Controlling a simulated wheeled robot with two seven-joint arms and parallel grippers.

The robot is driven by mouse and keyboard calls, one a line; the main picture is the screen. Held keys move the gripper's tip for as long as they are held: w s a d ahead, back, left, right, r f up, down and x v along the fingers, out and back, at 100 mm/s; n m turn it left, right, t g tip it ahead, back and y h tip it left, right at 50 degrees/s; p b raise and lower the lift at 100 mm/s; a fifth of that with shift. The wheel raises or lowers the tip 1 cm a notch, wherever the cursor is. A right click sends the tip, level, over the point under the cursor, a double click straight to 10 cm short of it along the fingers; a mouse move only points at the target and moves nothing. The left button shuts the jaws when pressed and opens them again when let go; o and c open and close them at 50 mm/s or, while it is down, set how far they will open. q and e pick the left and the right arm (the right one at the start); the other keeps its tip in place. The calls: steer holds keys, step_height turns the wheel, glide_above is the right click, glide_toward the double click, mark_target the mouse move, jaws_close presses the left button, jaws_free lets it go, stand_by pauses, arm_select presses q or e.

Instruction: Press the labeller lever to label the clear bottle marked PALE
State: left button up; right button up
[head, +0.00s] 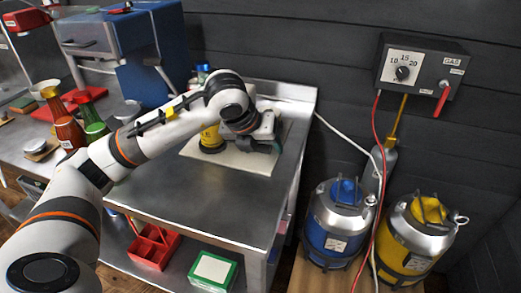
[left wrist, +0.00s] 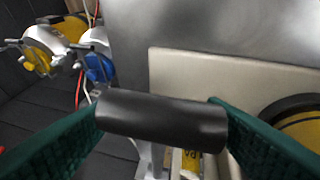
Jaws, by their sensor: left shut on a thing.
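My left gripper (head: 262,142) reaches over the steel bench to the labeller on its pale base plate (head: 240,163). In the left wrist view the green fingers of this gripper (left wrist: 160,118) are shut on a black cylindrical lever handle (left wrist: 160,120), which lies across between them. Below the handle is a yellow label (left wrist: 190,162) with letters that look like "PA"; the clear bottle itself is mostly hidden. A yellow and black round part (head: 211,139) stands on the plate beside the gripper. My right gripper is out of view.
A blue keg (head: 340,225) and a yellow keg (head: 415,240) stand right of the bench, below a gas control box (head: 423,65) with hoses. The bench front is clear.

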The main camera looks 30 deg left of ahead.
arm_select(q)
steer(key=shift+s+f, duration=0.1)
steer(key=shift+f, duration=0.4)
steer(key=shift+c, duration=0.2)
steer(key=o, duration=1.4)
steer(key=shift+r, duration=0.1)
steer(key=shift+c, duration=0.2)
steer(key=shift+r, duration=0.1)
steer(key=shift+r, duration=0.25)
steer(key=v, duration=1.1)
steer(key=shift+s+r, duration=0.15)
steer(key=shift+r, duration=0.05)
